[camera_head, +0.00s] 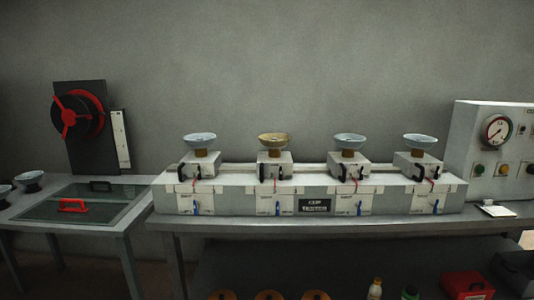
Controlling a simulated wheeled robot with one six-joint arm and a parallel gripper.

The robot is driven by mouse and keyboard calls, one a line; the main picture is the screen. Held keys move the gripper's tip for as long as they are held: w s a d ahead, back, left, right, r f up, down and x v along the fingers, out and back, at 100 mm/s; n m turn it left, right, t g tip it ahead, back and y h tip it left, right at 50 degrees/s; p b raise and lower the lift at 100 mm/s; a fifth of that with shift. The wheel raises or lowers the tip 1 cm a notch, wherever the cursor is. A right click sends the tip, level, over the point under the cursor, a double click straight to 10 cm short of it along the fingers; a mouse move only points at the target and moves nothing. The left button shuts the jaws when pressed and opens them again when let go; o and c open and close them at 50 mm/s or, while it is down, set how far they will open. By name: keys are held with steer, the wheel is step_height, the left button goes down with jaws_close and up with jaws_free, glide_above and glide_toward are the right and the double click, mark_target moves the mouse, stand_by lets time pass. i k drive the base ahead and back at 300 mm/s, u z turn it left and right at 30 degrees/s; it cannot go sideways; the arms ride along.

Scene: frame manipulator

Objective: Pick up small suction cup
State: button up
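Several suction-cup-like dishes stand in a row on a long grey bench unit (240,204). From the left they are a pale blue cup (200,138), a tan cup (274,139), another pale blue cup (350,140) and a last pale blue cup (420,141) at the right. Each sits upright on a brown neck above a white block with a black handle. Two more bowl-shaped cups are at the far left, one whole (30,178) and one cut by the picture edge (4,190). I cannot tell which is the small one. My gripper is not in view.
A panel with a red handwheel (70,118) stands behind the left table (100,226). A control box with a gauge (497,132) stands at the right. A red box (467,286) and bottles (375,288) are low down. The space above the cups is clear.

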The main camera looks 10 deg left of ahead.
mark_target(275, 146)
steer(key=u, duration=1.15)
steer(key=i, duration=1.75)
steer(key=z, duration=0.35)
